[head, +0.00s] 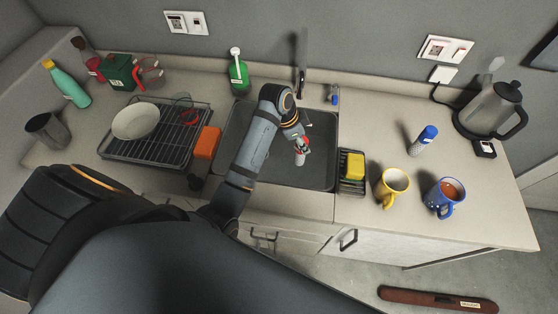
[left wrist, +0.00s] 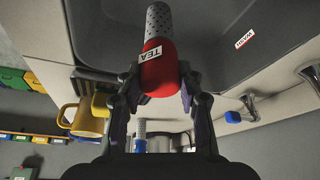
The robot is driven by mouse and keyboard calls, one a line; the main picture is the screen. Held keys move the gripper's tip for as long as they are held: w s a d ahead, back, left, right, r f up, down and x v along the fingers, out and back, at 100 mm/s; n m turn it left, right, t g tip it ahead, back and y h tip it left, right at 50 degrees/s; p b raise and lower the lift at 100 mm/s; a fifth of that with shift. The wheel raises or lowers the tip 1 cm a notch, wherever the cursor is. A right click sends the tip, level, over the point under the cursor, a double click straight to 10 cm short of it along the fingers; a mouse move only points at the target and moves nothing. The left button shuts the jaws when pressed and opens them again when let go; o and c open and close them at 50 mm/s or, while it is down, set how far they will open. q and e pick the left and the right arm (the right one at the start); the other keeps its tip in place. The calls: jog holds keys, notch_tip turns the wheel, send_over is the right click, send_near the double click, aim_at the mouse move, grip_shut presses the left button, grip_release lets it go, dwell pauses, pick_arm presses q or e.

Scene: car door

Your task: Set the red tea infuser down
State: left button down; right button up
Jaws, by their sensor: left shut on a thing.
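The red tea infuser (left wrist: 160,68) is held in my left gripper (left wrist: 158,100); it has a red part with a TEA label and a grey perforated end that points away from the gripper. In the head view, the left gripper (head: 301,141) is over the dark sink (head: 318,174), with the infuser (head: 301,157) hanging beneath it, its grey end down. The dark basin lies behind the infuser in the left wrist view; I cannot tell the gap between them. My right gripper is not in view.
Right of the sink stand a caddy with a yellow sponge (head: 353,165), a yellow mug (head: 392,188), a blue mug (head: 445,197), a blue-capped cylinder (head: 424,140) and a kettle (head: 492,108). A dish rack (head: 155,153) and an orange block (head: 207,142) lie left. Bare counter (head: 377,125) shows behind the mugs.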

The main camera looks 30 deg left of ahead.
aim_at(299, 162)
pick_arm(q)
jog(key=shift+s+f+m+p, duration=0.25)
jog(key=shift+f+m+p, duration=0.05)
jog(key=shift+f+m, duration=0.1)
jog(key=shift+s+a+f, duration=0.1)
jog(key=shift+f, duration=0.25)
notch_tip(299, 162, down, 6)
jog(key=shift+r+p, duration=0.2)
jog(key=shift+p, duration=0.2)
notch_tip(299, 162, down, 4)
jog(key=shift+f, duration=0.35)
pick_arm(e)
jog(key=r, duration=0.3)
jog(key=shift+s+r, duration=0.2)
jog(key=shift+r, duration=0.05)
pick_arm(q)
jog(key=c, duration=0.9)
grip_release()
jog(key=shift+f, duration=0.1)
jog(key=shift+o, duration=0.2)
